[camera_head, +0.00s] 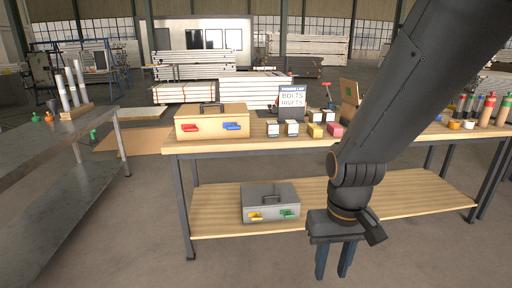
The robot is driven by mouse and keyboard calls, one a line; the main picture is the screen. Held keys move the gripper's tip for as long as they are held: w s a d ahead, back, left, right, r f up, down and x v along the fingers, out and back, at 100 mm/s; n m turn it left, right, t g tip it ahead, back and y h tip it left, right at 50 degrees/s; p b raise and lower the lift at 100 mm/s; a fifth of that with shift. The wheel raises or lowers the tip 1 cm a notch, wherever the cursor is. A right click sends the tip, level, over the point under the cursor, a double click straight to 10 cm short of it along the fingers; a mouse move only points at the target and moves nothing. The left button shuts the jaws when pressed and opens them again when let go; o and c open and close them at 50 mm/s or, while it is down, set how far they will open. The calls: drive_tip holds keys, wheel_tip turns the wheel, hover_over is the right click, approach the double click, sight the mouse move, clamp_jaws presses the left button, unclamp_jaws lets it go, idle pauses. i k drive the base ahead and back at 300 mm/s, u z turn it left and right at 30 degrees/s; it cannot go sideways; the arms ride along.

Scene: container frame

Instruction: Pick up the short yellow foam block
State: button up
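A small yellow block (315,131) sits on the wooden workbench top (240,146), near its front edge. A red block (335,130) is just to its right, close beside it. My gripper (333,274) points down in front of the bench, well below the bench top and lower in the picture than the yellow block. Its two fingers are apart with floor showing between them, and nothing is held. My arm comes from the upper right and covers part of the bench top to the right of the red block.
A tan toolbox (211,122) is at left; a grey toolbox (270,203) sits on the lower shelf. Bottles (487,108) stand at right. A metal table (60,150) is far left.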

sight(315, 130)
drive_tip(key=z, duration=0.15)
drive_tip(key=i, duration=1.8)
drive_tip(key=z, duration=0.35)
drive_tip(key=i, duration=1.05)
